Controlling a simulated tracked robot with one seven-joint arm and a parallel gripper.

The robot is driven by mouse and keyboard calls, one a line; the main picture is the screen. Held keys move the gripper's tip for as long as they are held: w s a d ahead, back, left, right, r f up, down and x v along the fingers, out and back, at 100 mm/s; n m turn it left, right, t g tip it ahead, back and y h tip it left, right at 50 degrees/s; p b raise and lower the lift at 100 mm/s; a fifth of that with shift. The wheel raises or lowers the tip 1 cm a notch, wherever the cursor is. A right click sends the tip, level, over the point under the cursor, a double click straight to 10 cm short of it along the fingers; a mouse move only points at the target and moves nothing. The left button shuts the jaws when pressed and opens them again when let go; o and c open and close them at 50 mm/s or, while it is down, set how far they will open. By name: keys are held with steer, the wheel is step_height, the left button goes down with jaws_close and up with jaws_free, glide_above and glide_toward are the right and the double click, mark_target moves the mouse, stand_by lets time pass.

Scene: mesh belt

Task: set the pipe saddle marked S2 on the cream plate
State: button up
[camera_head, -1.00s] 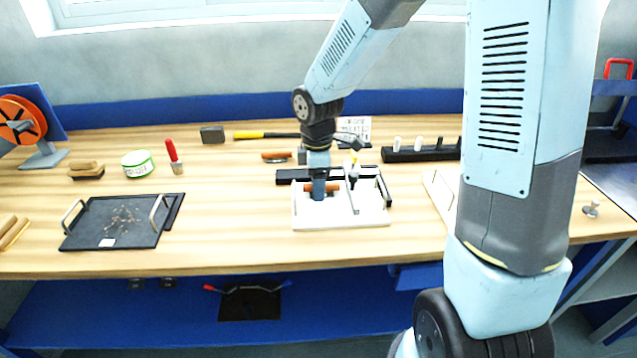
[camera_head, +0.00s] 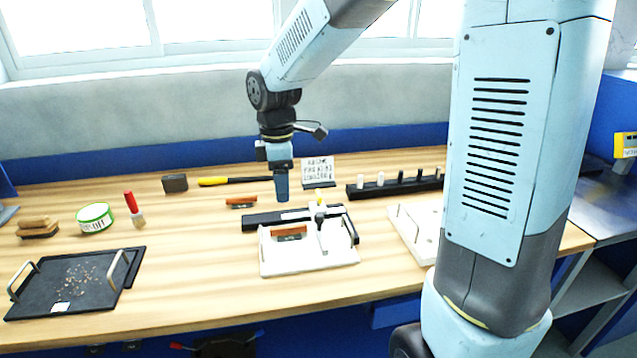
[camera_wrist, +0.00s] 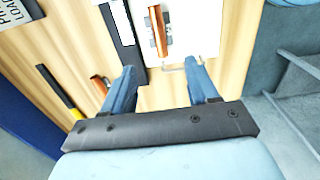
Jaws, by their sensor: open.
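A cream plate (camera_head: 310,262) with upright handles lies on the bench. A copper-coloured saddle (camera_head: 289,231) rests at its back left; it also shows in the wrist view (camera_wrist: 158,32). A second copper-coloured saddle (camera_head: 241,201) lies on bare wood behind and left; it also shows in the wrist view (camera_wrist: 98,85). No S2 mark is readable on either. My gripper (camera_head: 282,198) is raised above the bench, apart from both saddles. In the wrist view its fingers (camera_wrist: 163,82) are spread with nothing between them.
A black bar (camera_head: 262,221) lies along the plate's back edge, with a clamp-like piece (camera_head: 322,222) over the plate. A black rack with several pegs (camera_head: 390,188) and another pale board (camera_head: 418,232) stand right. A dark tray (camera_head: 75,283) lies left. Bare wood separates tray and plate.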

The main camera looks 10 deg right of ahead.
steer(key=s+d+r+m+t, duration=0.2)
steer(key=s+d+r+m, duration=0.3)
steer(key=s+d+m, duration=0.3)
steer(key=s+d+r+m+t, duration=0.3)
steer(key=s+d+r+m, duration=0.3)
steer(key=s+d+m, duration=0.2)
steer(key=s+m, duration=0.1)
steer(key=s, duration=0.1)
steer(key=shift+s+d+m+t, duration=0.2)
steer(key=shift+s+m+t, duration=0.1)
steer(key=shift+s, duration=0.05)
